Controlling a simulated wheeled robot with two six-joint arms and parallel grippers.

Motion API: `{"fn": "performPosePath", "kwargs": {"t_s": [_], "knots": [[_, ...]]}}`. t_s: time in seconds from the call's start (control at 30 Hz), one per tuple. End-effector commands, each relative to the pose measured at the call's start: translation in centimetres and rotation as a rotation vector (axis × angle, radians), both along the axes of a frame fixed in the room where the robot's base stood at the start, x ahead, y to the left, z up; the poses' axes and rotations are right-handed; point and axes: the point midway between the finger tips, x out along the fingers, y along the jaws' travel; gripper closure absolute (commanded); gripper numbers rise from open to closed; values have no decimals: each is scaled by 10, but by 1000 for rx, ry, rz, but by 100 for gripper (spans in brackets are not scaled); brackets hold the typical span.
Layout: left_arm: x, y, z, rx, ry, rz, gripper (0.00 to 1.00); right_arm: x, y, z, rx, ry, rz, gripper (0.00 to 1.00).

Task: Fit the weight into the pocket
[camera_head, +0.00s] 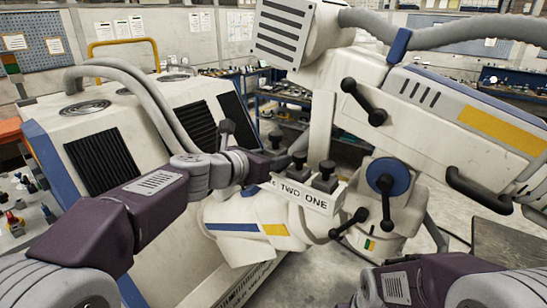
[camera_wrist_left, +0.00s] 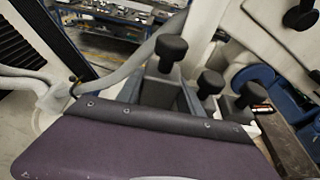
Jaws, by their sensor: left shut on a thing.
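A pale pocket block (camera_head: 308,200) on the white machine arm is marked "TWO" and "ONE"; its left end is hidden by my left gripper. Two dark-knobbed weights (camera_head: 325,174) stand in it, and both knobs show in the left wrist view (camera_wrist_left: 210,84). My left gripper (camera_head: 272,167) is at the left end of the block, shut on a third weight, whose black knob (camera_head: 276,139) stands up above the jaws. That knob is the nearest in the left wrist view (camera_wrist_left: 171,48). Whether its base is inside a pocket is hidden.
A blue hub with black handles (camera_head: 388,178) stands close right of the block. A large white cabinet (camera_head: 115,130) with grey hoses fills the left. The white microscope arm (camera_head: 435,105) with a black-knobbed lever hangs at the upper right. Pale floor lies below.

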Motion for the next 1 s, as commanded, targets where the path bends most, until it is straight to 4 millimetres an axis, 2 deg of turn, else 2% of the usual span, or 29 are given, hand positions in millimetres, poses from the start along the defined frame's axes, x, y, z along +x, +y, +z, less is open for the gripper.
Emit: {"fn": "performPosePath", "kwargs": {"t_s": [0.53, 0.57, 0.63, 1.0], "knots": [[0, 0, -10, -2, -5, 1, 100, 0, 0, -12, 0, 0, 0, 31], [0, 0, -9, -2, -5, 0, 51, 0, 0, -11, 0, 0, 0, 31], [0, 0, -9, -2, -3, 0, 31, 0, 0, -11, 0, 0, 0, 31], [-3, 1, -13, 1, 4, -3, 31, 0, 0, -12, 0, 0, 0, 31]]}}
